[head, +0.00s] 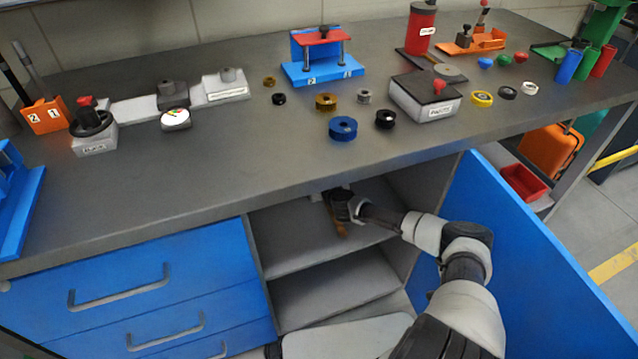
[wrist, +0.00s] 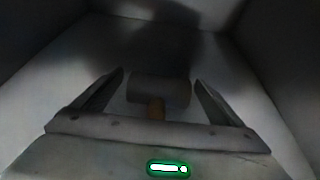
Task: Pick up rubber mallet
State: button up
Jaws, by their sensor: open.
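The rubber mallet lies on the upper shelf inside the open cupboard under the bench. In the wrist view its dark head (wrist: 158,90) is between my two fingers, with a gap on each side, and a short piece of brown handle (wrist: 156,108) shows below it. In the head view the brown handle (head: 341,229) shows just below my gripper (head: 333,197), which hides the head. My gripper (wrist: 159,78) is open around the mallet head, without visible contact.
The bench top (head: 230,160) is close above my gripper. The cupboard's blue door (head: 520,260) stands open to the right of my arm. The grey shelf (head: 290,235) is otherwise bare where visible, with a lower shelf (head: 330,295) beneath. Blue drawers (head: 150,290) are at left.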

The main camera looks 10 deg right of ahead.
jog(key=shift+s, duration=0.1)
jog(key=c, duration=1.3)
jog(key=shift+r, duration=0.1)
jog(key=shift+c, duration=1.1)
